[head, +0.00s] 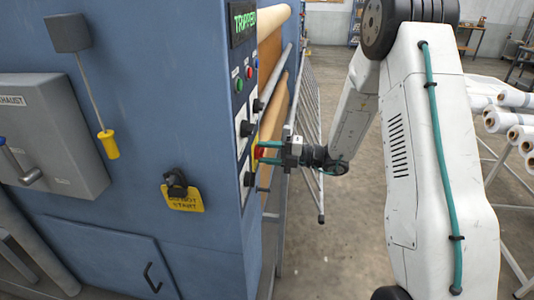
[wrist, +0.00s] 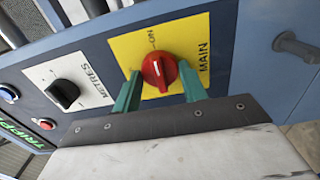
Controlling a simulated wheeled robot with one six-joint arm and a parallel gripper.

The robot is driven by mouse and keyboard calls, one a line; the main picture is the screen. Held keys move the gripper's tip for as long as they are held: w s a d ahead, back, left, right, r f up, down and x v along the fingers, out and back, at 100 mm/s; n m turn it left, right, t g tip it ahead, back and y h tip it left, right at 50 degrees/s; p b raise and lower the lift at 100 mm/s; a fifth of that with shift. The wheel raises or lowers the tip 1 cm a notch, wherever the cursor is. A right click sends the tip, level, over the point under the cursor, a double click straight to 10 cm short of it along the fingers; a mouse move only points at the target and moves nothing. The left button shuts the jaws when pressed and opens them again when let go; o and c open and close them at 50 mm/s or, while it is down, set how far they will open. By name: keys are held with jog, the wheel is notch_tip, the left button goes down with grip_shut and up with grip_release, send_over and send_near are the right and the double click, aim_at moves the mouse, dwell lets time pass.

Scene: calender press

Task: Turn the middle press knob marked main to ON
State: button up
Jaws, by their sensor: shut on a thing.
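The red main knob (wrist: 160,70) sits on a yellow plate (wrist: 125,50) marked MAIN, with ON printed at the plate's edge above it in the wrist view. A pale mark shows on the knob, but I cannot tell exactly where it points. My gripper (wrist: 161,88) has its two green fingers on either side of the knob and is shut on it. In the head view, my gripper (head: 268,152) reaches the panel's edge from the right, and the red knob (head: 259,152) shows at the fingertips, partly hidden.
A black METRES knob (wrist: 62,93) is beside the yellow plate, and another black knob (head: 249,180) is below. The display (head: 243,22) reads TRIPPED. A yellow DO NOT START tag (head: 185,202) hangs on the blue side wall. A metal gate (head: 308,110) stands behind my gripper.

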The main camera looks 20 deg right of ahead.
jog(key=shift+s+f, duration=0.1)
jog(key=o, duration=1)
jog(key=shift+c, duration=0.2)
jog(key=shift+d, duration=0.15)
jog(key=v, duration=0.7)
jog(key=shift+s+d, duration=0.15)
jog(key=shift+d, duration=0.05)
